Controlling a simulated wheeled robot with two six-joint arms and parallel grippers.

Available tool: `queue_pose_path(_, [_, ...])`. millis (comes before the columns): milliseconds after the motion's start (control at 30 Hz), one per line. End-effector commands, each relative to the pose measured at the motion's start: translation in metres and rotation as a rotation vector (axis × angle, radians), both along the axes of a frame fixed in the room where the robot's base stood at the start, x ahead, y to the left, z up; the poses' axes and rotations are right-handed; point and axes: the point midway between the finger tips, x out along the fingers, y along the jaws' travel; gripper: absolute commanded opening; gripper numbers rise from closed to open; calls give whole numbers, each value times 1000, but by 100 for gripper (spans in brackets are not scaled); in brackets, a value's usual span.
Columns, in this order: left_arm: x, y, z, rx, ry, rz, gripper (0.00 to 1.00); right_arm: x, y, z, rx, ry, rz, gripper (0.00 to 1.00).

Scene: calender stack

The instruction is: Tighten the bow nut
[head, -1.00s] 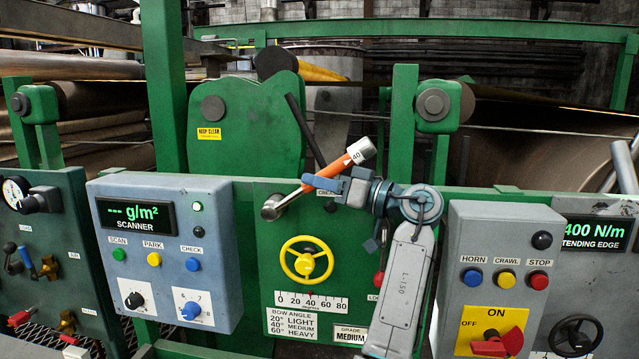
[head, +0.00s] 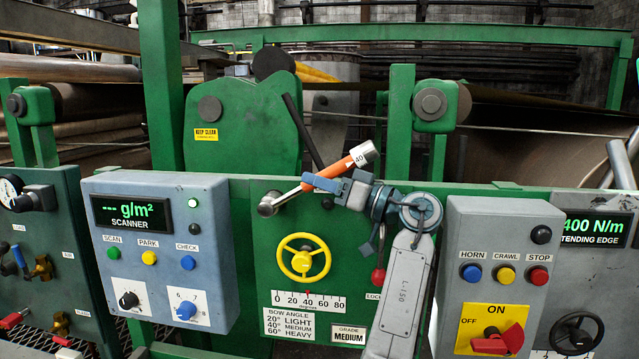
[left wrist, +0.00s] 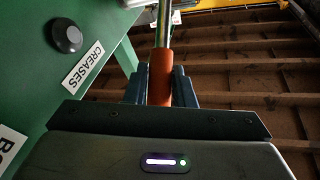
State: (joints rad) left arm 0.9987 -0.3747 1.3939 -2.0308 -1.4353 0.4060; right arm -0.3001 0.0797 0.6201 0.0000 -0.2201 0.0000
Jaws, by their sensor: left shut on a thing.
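My left gripper (head: 335,186) is shut on the orange handle of a wrench (head: 328,174) marked 40. The wrench slants up to the right across the green panel. Its round metal head (head: 268,205) is against the panel above the yellow handwheel (head: 303,259) and covers whatever nut lies behind it. In the left wrist view the orange handle (left wrist: 160,78) stands between the two blue-grey fingers. A bow angle scale (head: 309,302) below the handwheel has a small red mark near 40. My right gripper is out of view.
A dark bar (head: 303,130) slants down close behind the wrench handle. A red-knobbed lever (head: 378,275) is beside my left arm. The scanner box (head: 158,250) stands to the left and the horn, crawl and stop box (head: 495,285) to the right.

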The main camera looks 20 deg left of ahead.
Motion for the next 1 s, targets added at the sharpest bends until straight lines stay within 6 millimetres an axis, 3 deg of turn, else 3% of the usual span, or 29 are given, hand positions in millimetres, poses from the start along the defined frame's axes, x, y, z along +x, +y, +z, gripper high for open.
queue_pose_path(533, [1, -4, -11, 69, 17, 1, 0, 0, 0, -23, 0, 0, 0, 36])
queue_pose_path(1000, [1, -5, -11, 81, 20, 0, 0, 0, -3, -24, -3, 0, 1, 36])
